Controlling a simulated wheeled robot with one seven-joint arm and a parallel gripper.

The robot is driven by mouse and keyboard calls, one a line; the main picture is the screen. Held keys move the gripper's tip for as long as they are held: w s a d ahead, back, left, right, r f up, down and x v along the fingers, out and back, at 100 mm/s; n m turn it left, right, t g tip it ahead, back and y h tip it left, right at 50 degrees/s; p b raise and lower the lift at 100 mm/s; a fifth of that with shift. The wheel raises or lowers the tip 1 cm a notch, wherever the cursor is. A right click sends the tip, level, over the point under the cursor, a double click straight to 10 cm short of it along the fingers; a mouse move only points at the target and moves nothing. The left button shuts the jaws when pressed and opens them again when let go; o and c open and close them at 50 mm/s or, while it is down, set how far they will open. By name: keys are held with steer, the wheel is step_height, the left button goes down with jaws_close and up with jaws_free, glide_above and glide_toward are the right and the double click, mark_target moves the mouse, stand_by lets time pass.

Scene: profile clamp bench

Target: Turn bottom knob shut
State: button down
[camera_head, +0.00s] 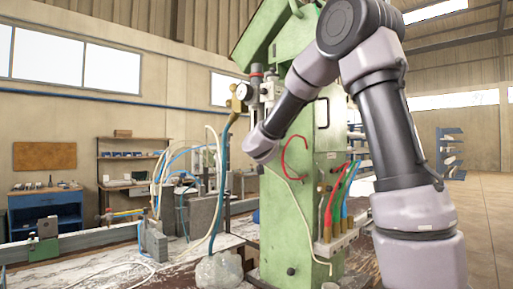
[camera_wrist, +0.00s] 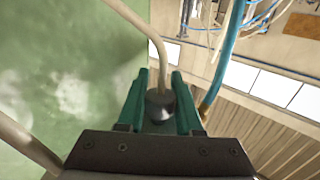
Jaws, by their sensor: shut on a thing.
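In the wrist view, the two teal fingers of my gripper (camera_wrist: 160,98) stand on either side of a dark round knob (camera_wrist: 159,106) and are shut on it. A pale hose (camera_wrist: 150,32) runs down to the knob's top. The green machine (camera_wrist: 60,90) fills the left of this view. In the head view, a valve and gauge assembly (camera_head: 243,91) with a red top sits on the left side of the green machine (camera_head: 333,130). My wrist is just below it, and my fingers and the held knob cannot be made out there. The knob's turn position cannot be read.
A blue hose (camera_wrist: 225,55) passes close to the right finger, and it also hangs below the valves in the head view (camera_head: 221,165). Red, green and blue hoses (camera_head: 340,195) are on the machine's front. A bench (camera_head: 110,270) with clamps and loose hoses lies left.

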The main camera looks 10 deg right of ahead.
steer(key=c, duration=0.6)
jaws_free()
steer(key=s, duration=0.3)
steer(key=s+a, duration=0.1)
steer(key=s, duration=0.6)
steer(key=shift+s+a, duration=0.25)
steer(key=shift+s, duration=0.1)
steer(key=shift+o, duration=0.2)
